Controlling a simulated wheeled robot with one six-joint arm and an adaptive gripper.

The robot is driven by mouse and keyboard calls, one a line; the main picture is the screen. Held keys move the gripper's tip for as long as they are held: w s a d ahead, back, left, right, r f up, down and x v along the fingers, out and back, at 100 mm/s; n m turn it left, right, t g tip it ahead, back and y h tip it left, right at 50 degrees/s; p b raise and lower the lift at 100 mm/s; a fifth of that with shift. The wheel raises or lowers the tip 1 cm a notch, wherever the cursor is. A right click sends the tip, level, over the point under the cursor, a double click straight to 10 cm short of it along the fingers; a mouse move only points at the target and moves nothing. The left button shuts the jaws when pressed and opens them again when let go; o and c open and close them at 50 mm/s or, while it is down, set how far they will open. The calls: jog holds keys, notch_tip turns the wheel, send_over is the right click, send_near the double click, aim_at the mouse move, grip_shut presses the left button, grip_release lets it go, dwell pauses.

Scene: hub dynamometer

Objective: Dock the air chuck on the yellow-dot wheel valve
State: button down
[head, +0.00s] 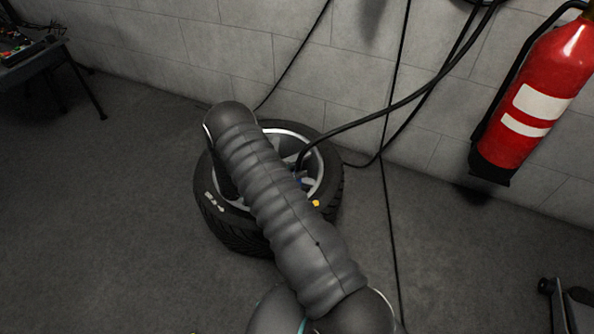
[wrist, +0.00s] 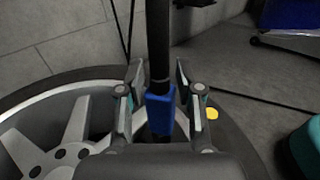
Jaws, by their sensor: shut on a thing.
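The wheel lies flat on the floor, its black tyre (head: 238,232) and grey spoked rim (head: 318,160) partly behind my arm. A yellow dot (head: 316,203) marks the tyre by the rim's edge, and the dot also shows in the wrist view (wrist: 212,113). My gripper (wrist: 157,92) is shut on the blue air chuck (wrist: 160,112), whose black hose (wrist: 158,40) rises from it. The chuck is over the rim's edge, left of the dot in the wrist view. The valve and the chuck's lower end are hidden. In the head view my arm hides most of the gripper.
The black hose (head: 400,104) runs from the wheel up to the wall at upper right. Thin cables hang along the grey block wall (head: 240,50). A red fire extinguisher (head: 535,85) is at right. A table (head: 30,62) stands at far left. Floor left of the wheel is clear.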

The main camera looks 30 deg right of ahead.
jog(key=shift+f+b, duration=0.55)
jog(key=shift+f, duration=0.1)
jog(key=c, duration=1)
grip_release()
jog(key=shift+c, duration=0.2)
jog(key=w+a+b, duration=0.1)
jog(key=a+b, duration=0.2)
jog(key=a, duration=0.8)
jog(key=shift+w+f, duration=0.1)
jog(key=shift+w, duration=0.05)
